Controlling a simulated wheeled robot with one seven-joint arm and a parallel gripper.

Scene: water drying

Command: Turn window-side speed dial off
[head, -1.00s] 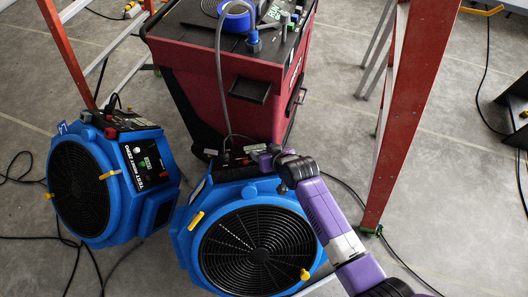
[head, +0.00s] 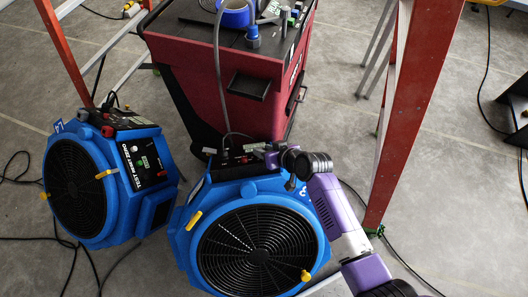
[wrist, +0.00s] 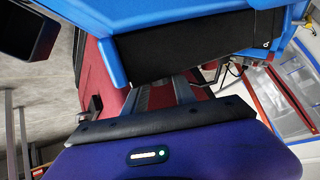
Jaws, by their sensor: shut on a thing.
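Two blue fans with black control panels stand on the floor in the head view. The front fan (head: 186,246) is the one my gripper (head: 262,156) reaches, at the back edge of its top panel (head: 232,162). The speed dial there is hidden by my gripper and too small to make out. In the wrist view my gripper (wrist: 162,84) has its two grey fingers extending past the black panel (wrist: 200,45) on the blue housing (wrist: 195,15). Their tips and what they hold are hidden. The other fan (head: 120,210) stands at left, apart from my gripper.
A dark red cart (head: 225,95) with tools and blue tape stands just behind the front fan. An orange ladder leg (head: 400,120) rises at right. Black cables (head: 30,180) lie on the concrete floor. Open floor (head: 460,180) lies to the right.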

